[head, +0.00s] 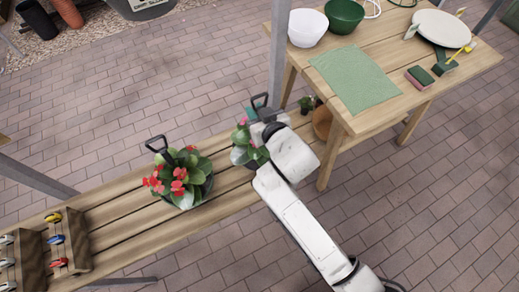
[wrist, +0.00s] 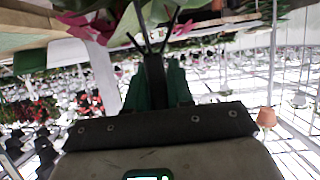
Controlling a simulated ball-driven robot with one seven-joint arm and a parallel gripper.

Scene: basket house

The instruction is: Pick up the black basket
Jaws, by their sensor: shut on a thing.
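My gripper (head: 266,124) is over the right part of the wooden bench, beside a leafy plant with green and some pink leaves (head: 248,150). A black handle (head: 260,101) rises just above the gripper. In the wrist view, the dark green fingers (wrist: 155,80) are shut on the black basket's handle (wrist: 153,48), which forks at its top. The basket's body is mostly hidden by leaves and my arm. A second dark basket with red flowers and green leaves (head: 182,178) stands on the bench to the left, its black handle (head: 157,144) upright.
A higher wooden table (head: 400,105) at the right holds a green mat (head: 355,78), bowls (head: 307,27) and a plate (head: 443,28). A metal post (head: 279,50) stands behind my gripper.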

